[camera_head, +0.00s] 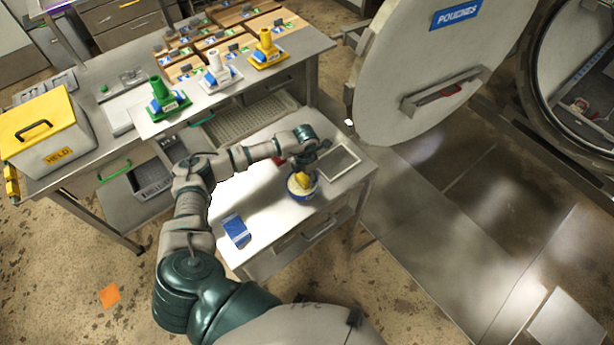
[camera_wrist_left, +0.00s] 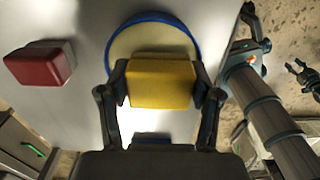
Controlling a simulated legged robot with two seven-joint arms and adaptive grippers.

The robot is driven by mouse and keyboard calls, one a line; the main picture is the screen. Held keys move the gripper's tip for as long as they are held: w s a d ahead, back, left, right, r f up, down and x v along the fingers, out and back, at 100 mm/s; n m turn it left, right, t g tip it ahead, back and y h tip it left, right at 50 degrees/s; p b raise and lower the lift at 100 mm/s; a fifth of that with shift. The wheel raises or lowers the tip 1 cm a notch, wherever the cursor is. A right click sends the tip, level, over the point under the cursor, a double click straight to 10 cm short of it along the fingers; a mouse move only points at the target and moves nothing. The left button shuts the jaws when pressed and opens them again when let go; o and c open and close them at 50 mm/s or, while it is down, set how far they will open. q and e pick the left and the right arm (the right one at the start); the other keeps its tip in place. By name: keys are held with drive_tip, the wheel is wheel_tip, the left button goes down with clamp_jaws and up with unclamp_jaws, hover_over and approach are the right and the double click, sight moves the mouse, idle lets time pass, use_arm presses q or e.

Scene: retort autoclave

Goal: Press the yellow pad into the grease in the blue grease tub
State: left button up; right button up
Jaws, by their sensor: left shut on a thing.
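My left gripper (camera_head: 304,170) is shut on the yellow pad (camera_head: 303,181), over the blue grease tub (camera_head: 303,196) on the steel table. In the left wrist view the pad (camera_wrist_left: 160,80) sits between both fingers. The tub's blue rim (camera_wrist_left: 152,16) and pale grease (camera_wrist_left: 128,42) show behind the pad. The pad covers the near part of the tub, and its underside is hidden, so I cannot tell whether it touches the grease. At the right of the wrist view is a teal and grey arm with dark finger-like parts, whose opening is unclear.
A red block (camera_wrist_left: 40,64) lies beside the tub. A blue item (camera_head: 236,231) lies on the table's front left. A framed plate (camera_head: 340,161) is right of the gripper. Green, white and yellow tools stand on the bench behind. The big round door (camera_head: 420,80) stands at the right.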

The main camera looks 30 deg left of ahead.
use_arm(q)
drive_tip(key=shift+a+f, duration=0.2)
drive_tip(key=shift+a, duration=0.35)
drive_tip(key=shift+a+f, duration=0.2)
drive_tip(key=shift+a, duration=0.1)
drive_tip(key=shift+f, duration=0.1)
drive_tip(key=shift+d, duration=0.1)
drive_tip(key=shift+d+b, duration=0.3)
drive_tip(key=shift+d, duration=0.2)
drive_tip(key=shift+f, duration=0.1)
drive_tip(key=shift+s+a, duration=0.1)
drive_tip(key=shift+a, duration=0.25)
drive_tip(key=shift+d+r+p, duration=0.1)
drive_tip(key=shift+r+p, duration=1.05)
drive_tip(key=shift+r, duration=0.5)
drive_tip(key=shift+r+p, duration=1.2)
drive_tip(key=shift+r, duration=0.65)
use_arm(e)
drive_tip(key=r, duration=0.1)
drive_tip(key=a+r, duration=0.1)
drive_tip(key=r, duration=0.2)
drive_tip(key=shift+a+r, duration=0.1)
drive_tip(key=shift+a, duration=0.3)
